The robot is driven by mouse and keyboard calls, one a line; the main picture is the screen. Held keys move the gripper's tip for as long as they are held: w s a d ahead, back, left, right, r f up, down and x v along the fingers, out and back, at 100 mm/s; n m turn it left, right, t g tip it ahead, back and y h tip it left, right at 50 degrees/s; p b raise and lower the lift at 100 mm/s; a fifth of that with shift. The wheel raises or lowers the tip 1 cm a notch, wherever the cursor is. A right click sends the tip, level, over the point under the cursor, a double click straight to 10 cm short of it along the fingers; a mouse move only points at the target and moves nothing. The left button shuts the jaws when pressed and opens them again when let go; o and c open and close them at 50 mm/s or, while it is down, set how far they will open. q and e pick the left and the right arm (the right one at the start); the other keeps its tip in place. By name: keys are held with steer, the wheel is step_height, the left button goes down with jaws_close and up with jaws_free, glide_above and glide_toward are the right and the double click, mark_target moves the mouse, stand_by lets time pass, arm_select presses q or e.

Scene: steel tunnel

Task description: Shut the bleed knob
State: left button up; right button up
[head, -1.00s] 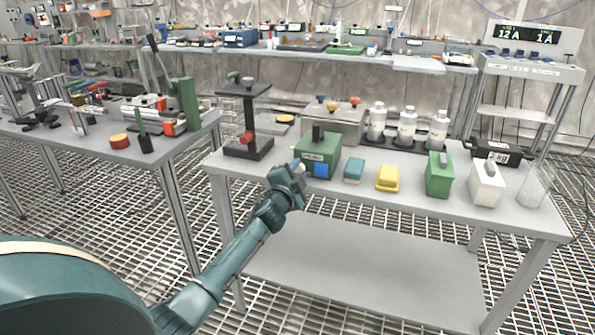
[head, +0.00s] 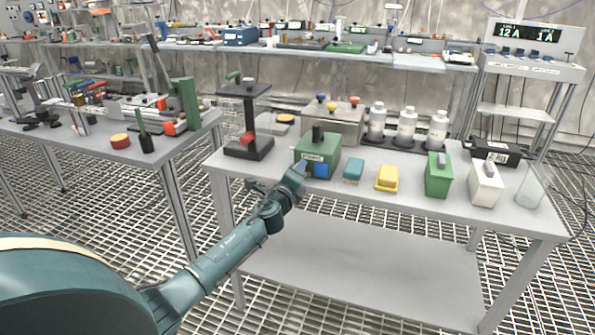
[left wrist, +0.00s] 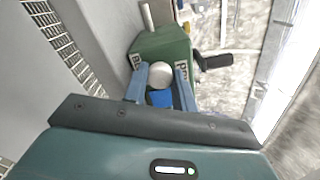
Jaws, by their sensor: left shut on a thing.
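The green box (head: 317,152) stands at the front left of the near bench. It has a black post on top, a blue patch on its front and a partly hidden label. In the left wrist view, the round white bleed knob (left wrist: 160,75) sticks out of the face of the green box (left wrist: 170,44). My left gripper (left wrist: 161,82) has one finger on each side of this knob and is shut on it. In the head view my left gripper (head: 297,172) is at the box's front left corner and hides the knob. My right gripper is in no view.
A teal block (head: 353,169) and a yellow block (head: 388,178) lie right of the box. A black stand with a red knob (head: 247,138) is close on its left. White bottles (head: 408,125) stand behind. Bare bench top lies along the front edge.

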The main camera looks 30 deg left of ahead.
arm_select(q)
steer(key=m+p, duration=0.1)
steer(key=m, duration=0.4)
steer(key=shift+a+m, duration=0.1)
steer(key=shift+m, duration=0.3)
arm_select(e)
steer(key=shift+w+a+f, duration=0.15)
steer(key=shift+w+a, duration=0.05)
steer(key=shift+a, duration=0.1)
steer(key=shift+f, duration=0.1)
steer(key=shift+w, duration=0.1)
arm_select(q)
steer(key=o, duration=1)
